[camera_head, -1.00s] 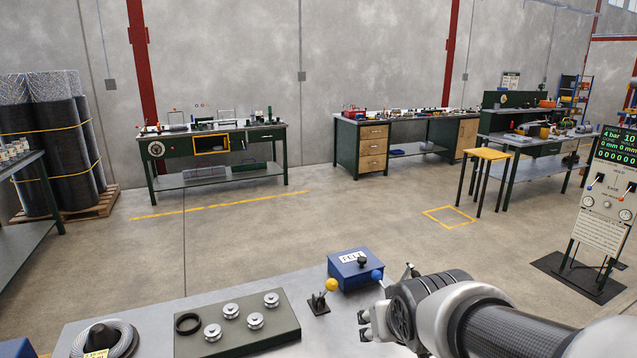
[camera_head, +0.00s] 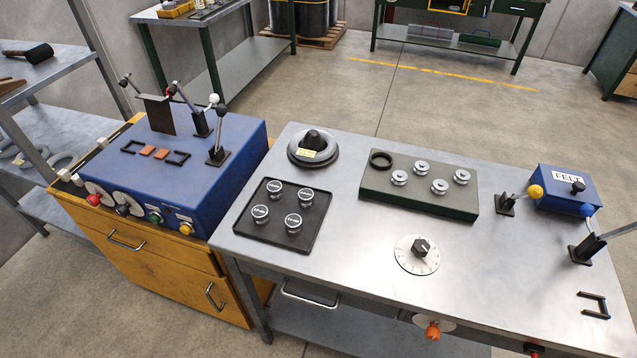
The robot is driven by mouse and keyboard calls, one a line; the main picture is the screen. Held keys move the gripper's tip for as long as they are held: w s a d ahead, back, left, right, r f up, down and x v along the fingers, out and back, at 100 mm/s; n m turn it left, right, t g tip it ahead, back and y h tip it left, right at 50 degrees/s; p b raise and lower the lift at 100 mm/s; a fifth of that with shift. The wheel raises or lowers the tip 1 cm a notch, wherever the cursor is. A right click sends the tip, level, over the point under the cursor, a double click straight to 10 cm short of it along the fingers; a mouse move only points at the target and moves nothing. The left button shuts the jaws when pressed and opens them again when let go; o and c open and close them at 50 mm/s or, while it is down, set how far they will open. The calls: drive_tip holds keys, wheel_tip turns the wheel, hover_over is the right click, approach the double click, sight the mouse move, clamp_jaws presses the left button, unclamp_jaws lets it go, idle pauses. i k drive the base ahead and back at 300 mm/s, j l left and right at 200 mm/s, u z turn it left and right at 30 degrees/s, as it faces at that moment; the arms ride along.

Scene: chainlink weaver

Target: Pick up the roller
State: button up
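Several grooved metal rollers (camera_head: 439,187) sit upright on a green block (camera_head: 378,192) on the grey metal bench. A black ring (camera_head: 381,160) lies on the same block at its left end. Several silver caps with dark labels (camera_head: 293,222) stand in a black tray (camera_head: 262,241) to the left of the block. I cannot tell from the picture which of these pieces the task's roller is. My gripper is not in view now, so its state does not show.
A blue FELT box (camera_head: 556,186), a yellow-knobbed lever (camera_head: 535,192) and a blue-knobbed lever (camera_head: 587,210) stand at the bench's right. A dial (camera_head: 417,254) lies in front of the block. A blue machine with levers (camera_head: 239,136) stands left.

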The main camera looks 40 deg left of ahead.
sight(305, 197)
drive_tip(key=u, duration=1.75)
drive_tip(key=i+j+z, duration=0.45)
drive_tip(key=i+j, duration=0.25)
drive_tip(key=i, duration=0.1)
